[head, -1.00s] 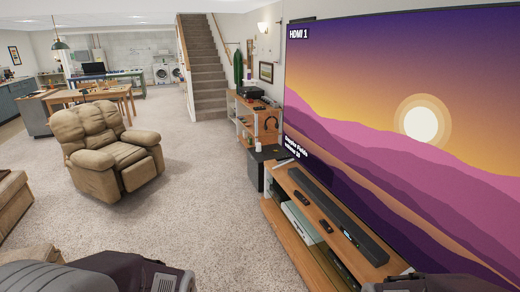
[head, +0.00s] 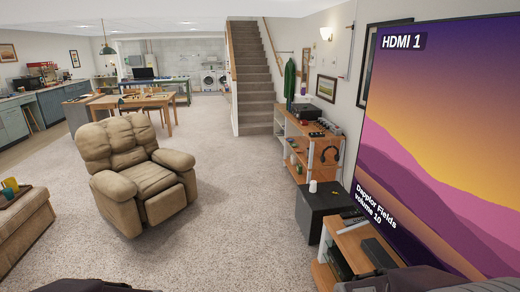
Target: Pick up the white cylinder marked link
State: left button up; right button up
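A small white cylinder (head: 313,186) stands upright on top of a black box-shaped cabinet (head: 326,204), right of the middle in the head view. Any marking on it is too small to read. The cabinet stands on the carpet between the wooden shelf and the TV stand. Only dark parts of my arms show along the bottom edge. Neither gripper is in view.
A wooden TV stand (head: 355,246) with a soundbar (head: 379,254) is at the lower right, below a large TV (head: 450,140). A wooden shelf unit (head: 300,150) stands behind the cabinet. A tan recliner (head: 140,170) is at left. Open carpet (head: 255,225) lies between.

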aim_at(313, 187)
jog(key=i, duration=2.85)
jog(key=i+j+z, duration=0.1)
jog(key=i+z, duration=0.3)
jog(key=i, duration=0.15)
jog(key=i+j+z, duration=0.25)
jog(key=i+z, duration=0.15)
jog(key=i+j+z, duration=0.85)
jog(key=i+j, duration=0.1)
jog(key=j, duration=0.1)
